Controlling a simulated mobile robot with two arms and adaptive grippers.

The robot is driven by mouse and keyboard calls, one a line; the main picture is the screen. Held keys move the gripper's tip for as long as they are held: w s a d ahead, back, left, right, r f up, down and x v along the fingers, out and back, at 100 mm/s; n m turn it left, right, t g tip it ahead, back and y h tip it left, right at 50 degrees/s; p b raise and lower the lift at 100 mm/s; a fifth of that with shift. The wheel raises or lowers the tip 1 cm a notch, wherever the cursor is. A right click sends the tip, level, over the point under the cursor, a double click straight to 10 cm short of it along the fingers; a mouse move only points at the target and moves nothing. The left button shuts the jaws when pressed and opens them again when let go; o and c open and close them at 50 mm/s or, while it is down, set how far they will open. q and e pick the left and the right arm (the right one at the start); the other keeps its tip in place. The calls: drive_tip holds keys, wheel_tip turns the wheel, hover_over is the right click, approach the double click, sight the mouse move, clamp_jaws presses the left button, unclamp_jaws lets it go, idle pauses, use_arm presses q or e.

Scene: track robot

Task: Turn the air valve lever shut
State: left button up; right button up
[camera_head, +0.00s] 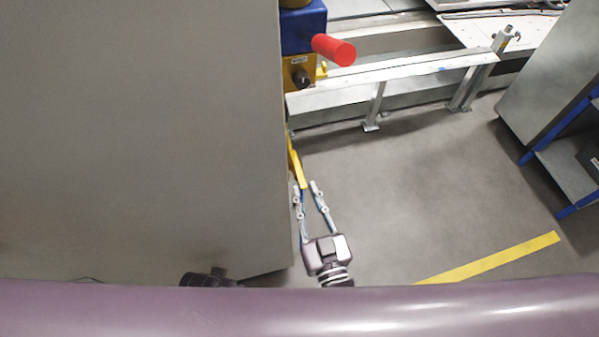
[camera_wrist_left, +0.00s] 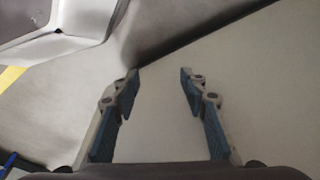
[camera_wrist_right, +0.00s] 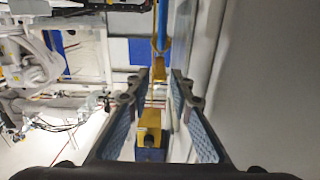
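A yellow bar (camera_head: 297,166), which looks like the valve lever, runs along the edge of the large grey panel in the head view. My right gripper (camera_head: 306,188) is open, its fingertips close to the bar's near end. I cannot tell whether they touch. In the right wrist view a yellow part (camera_wrist_right: 158,72) on a blue pipe (camera_wrist_right: 163,30) shows between and beyond the open fingers. The valve body is not clearly visible. My left gripper (camera_wrist_left: 160,75) is open and empty in front of a plain pale surface.
The large grey panel (camera_head: 140,130) fills the left of the head view. A blue and yellow unit with a red knob (camera_head: 334,50) stands at its far edge. A metal rail (camera_head: 400,70) lies beyond. The floor (camera_head: 420,190) to the right is clear, with a blue-framed rack (camera_head: 570,160) farther right.

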sight(301, 175)
use_arm(q)
drive_tip(key=shift+w+r, duration=0.25)
drive_tip(key=shift+r, duration=0.3)
drive_tip(key=shift+w+r, duration=0.2)
drive_tip(key=shift+r, duration=0.35)
use_arm(e)
drive_tip(key=shift+x, duration=2.8)
clamp_jaws()
